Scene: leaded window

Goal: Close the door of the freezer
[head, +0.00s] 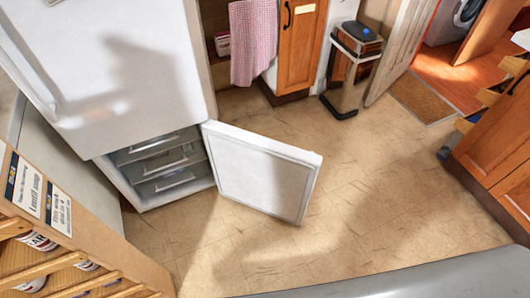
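The freezer (126,190) is the lower part of a tall white appliance at the left of the head view. Its door (258,172) stands wide open, swung out to the right over the floor, with its hinge side next to the cabinet's right edge. Several drawers (172,168) show inside the open compartment. The upper door (125,80) of the appliance is shut. Neither of my grippers shows in this view.
Tan floor (390,200) lies clear to the right of the door. A wooden rack (70,262) is at the lower left. A bin (352,70) stands at the back, wooden cabinets (500,135) at the right. A grey surface (450,280) crosses the bottom right.

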